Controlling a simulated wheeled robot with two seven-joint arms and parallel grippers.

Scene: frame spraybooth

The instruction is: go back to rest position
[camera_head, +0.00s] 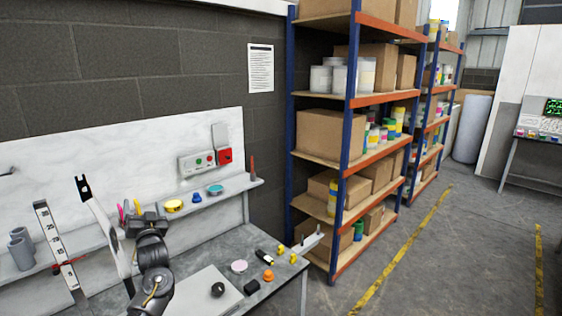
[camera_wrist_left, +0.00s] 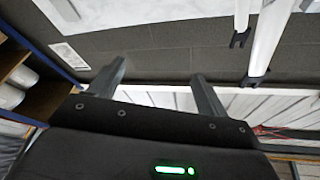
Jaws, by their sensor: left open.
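My left gripper (camera_head: 147,221) is raised above the workbench, with its arm coming up from the bottom of the head view. In the left wrist view its two fingers (camera_wrist_left: 160,70) stand wide apart with nothing between them. A white frame part (camera_head: 107,236) with a dark forked tip stands just left of the gripper in the head view. In the wrist view, white tubes (camera_wrist_left: 268,38) with dark slotted ends hang at the upper right, apart from the fingers. My right gripper is in neither view.
The workbench (camera_head: 205,250) holds a grey plate with a black knob, an orange piece and small parts. A wall shelf (camera_head: 235,186) carries a yellow tin and pens. Blue-orange racks (camera_head: 348,150) with boxes stand right. The floor (camera_head: 450,260) there is open.

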